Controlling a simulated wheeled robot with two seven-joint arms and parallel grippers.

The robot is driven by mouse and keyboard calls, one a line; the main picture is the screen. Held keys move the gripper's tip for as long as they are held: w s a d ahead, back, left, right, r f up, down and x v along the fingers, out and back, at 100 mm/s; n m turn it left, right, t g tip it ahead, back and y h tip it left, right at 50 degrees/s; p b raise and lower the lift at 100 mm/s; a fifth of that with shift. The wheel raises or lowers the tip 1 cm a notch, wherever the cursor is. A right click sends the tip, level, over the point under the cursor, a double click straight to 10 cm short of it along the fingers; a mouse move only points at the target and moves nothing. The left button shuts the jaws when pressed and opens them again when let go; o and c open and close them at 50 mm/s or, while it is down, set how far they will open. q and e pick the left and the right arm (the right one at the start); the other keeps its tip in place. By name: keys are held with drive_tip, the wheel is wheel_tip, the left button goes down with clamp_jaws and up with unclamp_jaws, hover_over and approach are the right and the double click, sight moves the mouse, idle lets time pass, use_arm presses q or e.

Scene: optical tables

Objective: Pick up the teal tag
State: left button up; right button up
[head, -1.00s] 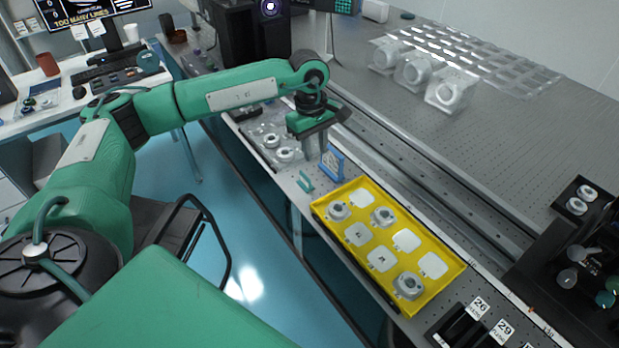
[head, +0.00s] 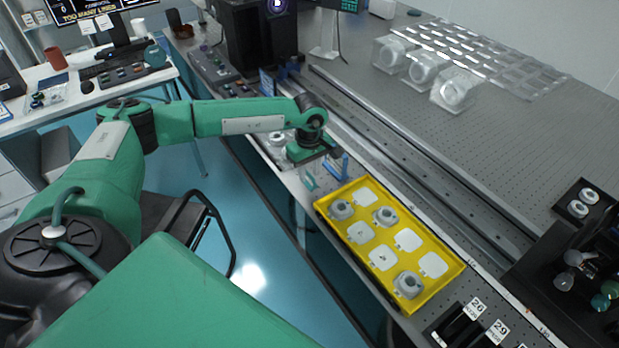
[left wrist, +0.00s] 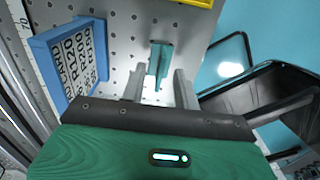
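The teal tag (left wrist: 160,60) is a small, thin teal piece on the perforated metal table top in the left wrist view. It also shows in the head view (head: 309,182), just left of the blue sign. My left gripper (left wrist: 159,76) is open and empty, with one finger on each side of the tag's line; the tag shows between and just beyond the fingertips. I cannot tell the exact height gap. In the head view the left gripper (head: 312,163) hangs just above and behind the tag, its fingers barely visible. My right gripper is not in view.
A blue-framed sign (left wrist: 72,62) with printed text stands close to the left finger. A yellow tray (head: 341,226) with grey round-topped mounts and white plates lies to the right. The table's front edge is close, with blue floor (head: 235,240) below.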

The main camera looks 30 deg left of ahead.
use_arm(q)
wheel_tip(320, 180, down, 2)
drive_tip(key=shift+f, duration=0.1)
drive_tip(key=c, duration=0.6)
drive_tip(key=shift+o, duration=0.2)
